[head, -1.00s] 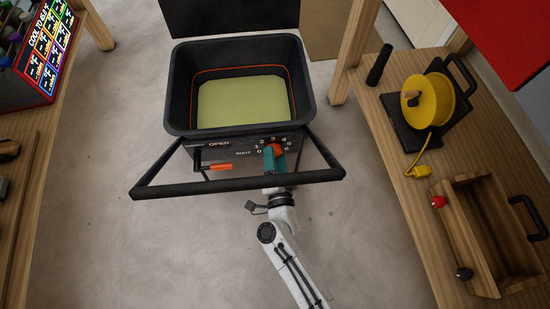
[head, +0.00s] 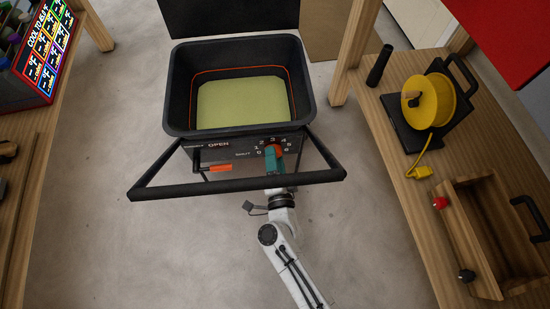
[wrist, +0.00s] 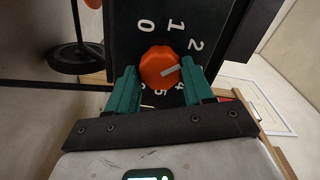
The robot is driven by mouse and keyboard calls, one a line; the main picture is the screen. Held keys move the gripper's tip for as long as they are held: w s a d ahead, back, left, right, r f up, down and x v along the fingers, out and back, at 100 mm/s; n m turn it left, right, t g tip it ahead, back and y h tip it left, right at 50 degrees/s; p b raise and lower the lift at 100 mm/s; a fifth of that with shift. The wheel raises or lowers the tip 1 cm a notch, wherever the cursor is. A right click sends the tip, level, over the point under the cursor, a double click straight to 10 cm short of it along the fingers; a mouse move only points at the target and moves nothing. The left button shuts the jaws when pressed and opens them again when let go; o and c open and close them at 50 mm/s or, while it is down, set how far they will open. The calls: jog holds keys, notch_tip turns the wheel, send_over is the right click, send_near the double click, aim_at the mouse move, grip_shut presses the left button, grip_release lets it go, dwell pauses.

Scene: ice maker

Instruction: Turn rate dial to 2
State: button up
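The orange rate dial (wrist: 158,66) sits on the dark front panel (wrist: 128,20) with white numerals around it. My gripper (wrist: 159,72) has one teal finger on each side of the dial. Both fingertips appear to touch its edges. In the head view my gripper (head: 272,155) is at the right of the panel under the numerals, and its fingers partly cover the dial.
A black bar handle (head: 240,185) stands out in front of the panel, around my wrist. A black lever with an orange end (head: 218,168) lies left of the dial. The open black tub (head: 240,130) is behind. Wooden benches stand at both sides.

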jog(key=o, duration=0.4)
jog(key=p+v, duration=0.2)
jog(key=v, duration=0.8)
jog(key=shift+s, duration=0.4)
jog(key=shift+d, duration=0.1)
